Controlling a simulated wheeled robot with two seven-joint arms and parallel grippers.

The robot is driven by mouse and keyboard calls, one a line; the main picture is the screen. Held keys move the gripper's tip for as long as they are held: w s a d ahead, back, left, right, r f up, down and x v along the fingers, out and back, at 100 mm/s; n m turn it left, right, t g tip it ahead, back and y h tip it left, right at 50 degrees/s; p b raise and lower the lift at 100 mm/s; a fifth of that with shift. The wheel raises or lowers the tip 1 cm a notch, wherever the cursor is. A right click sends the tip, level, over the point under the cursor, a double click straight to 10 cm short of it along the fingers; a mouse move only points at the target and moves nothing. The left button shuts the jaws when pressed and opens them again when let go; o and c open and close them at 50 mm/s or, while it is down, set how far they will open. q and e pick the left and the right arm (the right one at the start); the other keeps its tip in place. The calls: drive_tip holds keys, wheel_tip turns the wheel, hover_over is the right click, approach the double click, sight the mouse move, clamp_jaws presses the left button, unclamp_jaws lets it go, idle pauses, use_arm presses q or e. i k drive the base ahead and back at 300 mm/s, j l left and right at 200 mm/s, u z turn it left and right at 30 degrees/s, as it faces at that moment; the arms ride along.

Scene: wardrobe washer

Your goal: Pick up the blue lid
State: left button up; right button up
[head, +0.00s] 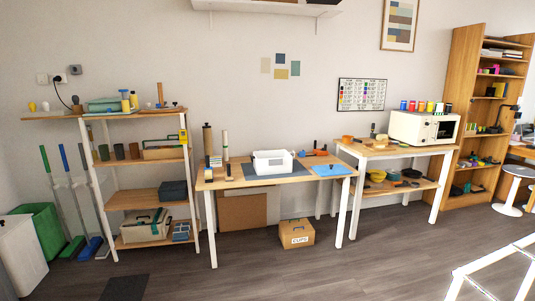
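A flat light-blue piece that looks like the blue lid (328,170) lies on the right end of the middle wooden table (225,182), near its front edge. A white open bin (272,164) stands to its left on a dark mat (243,172). An orange tool (314,153) lies behind the blue piece. The blue piece is small in the head view, so its details are hard to tell. Neither of my grippers shows.
A wooden shelf unit (147,197) stands left of the table. A second table with a white microwave-like box (423,129) stands to the right. A cardboard box (296,234) sits on the floor under the front edge. The floor (240,275) before the middle table is open.

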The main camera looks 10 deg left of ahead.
sight(337, 169)
drive_tip(key=i+j+u, duration=0.1)
drive_tip(key=i, duration=1.25)
drive_tip(key=i+j, duration=0.2)
drive_tip(key=i, duration=1.15)
drive_tip(key=l+u, duration=0.3)
drive_tip(key=l, duration=0.3)
drive_tip(key=l+u, duration=0.3)
drive_tip(key=l, duration=0.35)
drive_tip(key=i+j+z, duration=0.25)
drive_tip(key=j, duration=0.3)
drive_tip(key=i+j+z, duration=0.25)
drive_tip(key=j, duration=0.3)
drive_tip(key=j+z, duration=0.25)
drive_tip(key=j, duration=0.3)
drive_tip(key=j+z, duration=0.3)
drive_tip(key=j, duration=0.35)
drive_tip(key=i, duration=0.05)
